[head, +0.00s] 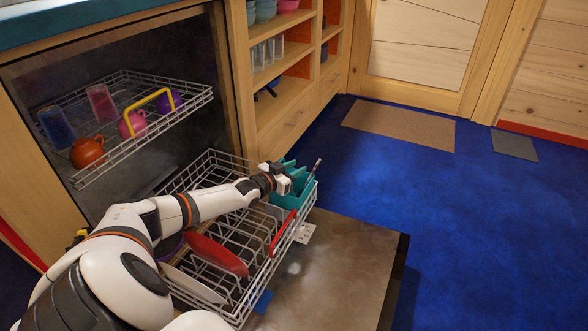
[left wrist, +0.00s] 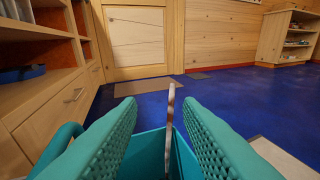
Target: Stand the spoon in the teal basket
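The teal basket (head: 300,193) sits at the back right corner of the lower dishwasher rack. The spoon (head: 316,168) stands in it, its handle rising above the rim and tilted a little. In the left wrist view the spoon (left wrist: 171,125) is upright between my finger pads, with a gap on each side, above the basket (left wrist: 150,155). Its lower end is hidden inside. My left gripper (head: 286,182) is open and empty at the basket, just left of the spoon in the head view. My right gripper is out of view.
The lower rack (head: 213,160) holds a red plate (head: 215,254) and a pale plate (head: 194,286). The upper rack (head: 150,132) holds cups and mugs. The open dishwasher door (head: 340,265) lies below. Shelves (head: 283,95) stand behind; blue floor (head: 480,230) is clear at right.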

